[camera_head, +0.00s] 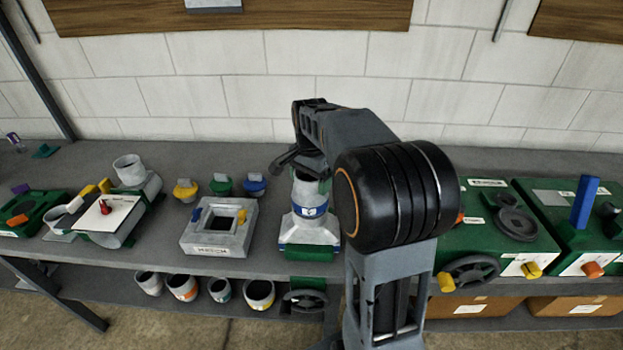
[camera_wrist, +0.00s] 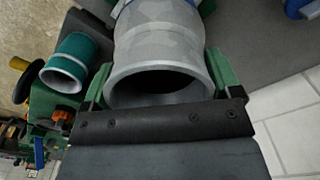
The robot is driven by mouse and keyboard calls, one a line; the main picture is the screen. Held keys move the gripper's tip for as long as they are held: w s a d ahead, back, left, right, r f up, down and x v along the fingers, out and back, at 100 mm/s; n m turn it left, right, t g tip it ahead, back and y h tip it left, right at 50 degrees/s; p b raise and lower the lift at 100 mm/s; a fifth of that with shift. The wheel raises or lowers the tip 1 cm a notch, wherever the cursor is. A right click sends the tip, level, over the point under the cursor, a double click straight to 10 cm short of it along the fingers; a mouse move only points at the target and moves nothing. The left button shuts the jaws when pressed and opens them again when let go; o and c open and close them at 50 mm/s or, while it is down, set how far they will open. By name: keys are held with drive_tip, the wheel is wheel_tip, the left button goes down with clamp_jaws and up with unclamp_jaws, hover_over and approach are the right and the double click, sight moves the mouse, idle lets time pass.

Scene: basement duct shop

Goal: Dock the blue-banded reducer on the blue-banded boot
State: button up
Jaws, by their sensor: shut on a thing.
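The blue-banded reducer, a grey round sleeve (camera_head: 307,189), stands upright over the blue-banded boot (camera_head: 309,231) in the head view. The boot is pale and flared, with blue around its base. Reducer and boot line up closely; I cannot tell whether the reducer is fully seated. My gripper (camera_head: 303,167) is at the reducer's top, partly hidden by my arm. In the wrist view my gripper (camera_wrist: 160,82) has its green fingers on both sides of the grey reducer (camera_wrist: 160,50), shut on it. Its open rim faces the camera.
A grey square frame (camera_head: 214,246) and yellow, green and blue capped plugs (camera_head: 220,184) stand left of the boot. Green machines (camera_head: 490,240) fill the bench to the right. Several banded sleeves (camera_head: 183,287) lie on the lower shelf. A block wall stands behind.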

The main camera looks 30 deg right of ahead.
drive_tip(key=shift+f+b, duration=0.35)
drive_tip(key=shift+f, duration=0.15)
drive_tip(key=o, duration=1.1)
wheel_tip(320, 180, up, 11)
drive_tip(key=p, duration=0.9)
